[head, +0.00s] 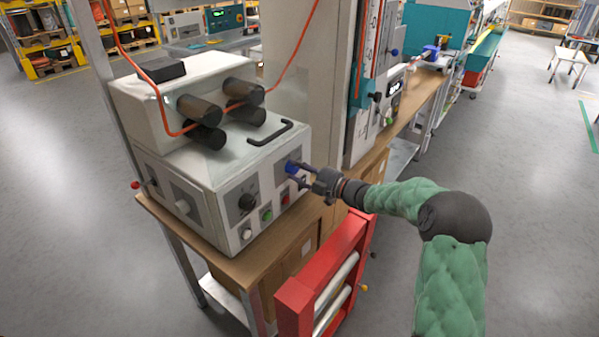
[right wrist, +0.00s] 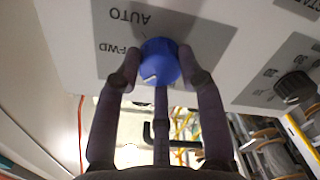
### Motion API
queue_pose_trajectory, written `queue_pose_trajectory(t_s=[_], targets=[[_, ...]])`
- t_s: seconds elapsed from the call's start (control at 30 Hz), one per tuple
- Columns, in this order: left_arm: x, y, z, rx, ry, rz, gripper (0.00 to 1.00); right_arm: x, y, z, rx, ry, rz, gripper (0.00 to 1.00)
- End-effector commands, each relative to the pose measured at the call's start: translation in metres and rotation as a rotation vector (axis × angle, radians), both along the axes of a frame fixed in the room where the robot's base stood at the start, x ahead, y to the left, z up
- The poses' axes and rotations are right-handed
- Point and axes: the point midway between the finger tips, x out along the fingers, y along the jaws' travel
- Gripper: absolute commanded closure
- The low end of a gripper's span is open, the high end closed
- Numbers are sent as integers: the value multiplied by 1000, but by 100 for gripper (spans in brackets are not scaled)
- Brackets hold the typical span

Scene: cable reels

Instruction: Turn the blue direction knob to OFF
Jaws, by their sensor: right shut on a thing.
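The blue direction knob (head: 291,167) is on the front panel of the white machine (head: 215,190), at the panel's right end in the head view. In the right wrist view the blue knob (right wrist: 159,62) sits on a grey plate (right wrist: 118,28) with the labels AUTO and FWD showing. A white mark shows on the knob's rim, near the FWD side; I cannot see an OFF label. My right gripper (head: 300,172) is shut on the knob, with fingers on both sides of it in the wrist view (right wrist: 160,75). My left gripper is not in view.
A black knob (head: 247,203) and several coloured buttons (head: 267,214) sit left of the blue knob. A black handle (head: 270,133) stands on the machine's top. A red frame (head: 325,275) stands below my right arm.

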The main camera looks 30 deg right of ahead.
Motion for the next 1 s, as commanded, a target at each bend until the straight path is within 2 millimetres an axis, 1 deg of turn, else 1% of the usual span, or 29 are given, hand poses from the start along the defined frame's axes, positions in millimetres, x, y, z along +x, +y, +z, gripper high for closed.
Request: queue_pose_trajectory(t_s=[0.23, 0.27, 0.3, 0.33, 0.63, 0.73, 0.87, 1.0], targets=[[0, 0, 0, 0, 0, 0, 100, 0, 0, -2, 1, 5, 0, 93], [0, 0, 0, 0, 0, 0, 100, 0, 0, -2, 1, 4, 1, 55], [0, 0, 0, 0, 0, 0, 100, 0, 0, -2, 1, 4, 1, 44], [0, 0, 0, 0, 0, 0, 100, 0, 0, -2, 1, 4, 1, 37], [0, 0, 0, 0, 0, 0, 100, 0, 0, -1, 1, 2, 0, 37], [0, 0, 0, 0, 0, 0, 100, -3, -2, -1, 1, 3, -1, 37], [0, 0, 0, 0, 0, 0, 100, -16, -8, 0, 1, 1, -2, 37], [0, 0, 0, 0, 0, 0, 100, -40, -20, 1, 1, 3, -5, 37]])
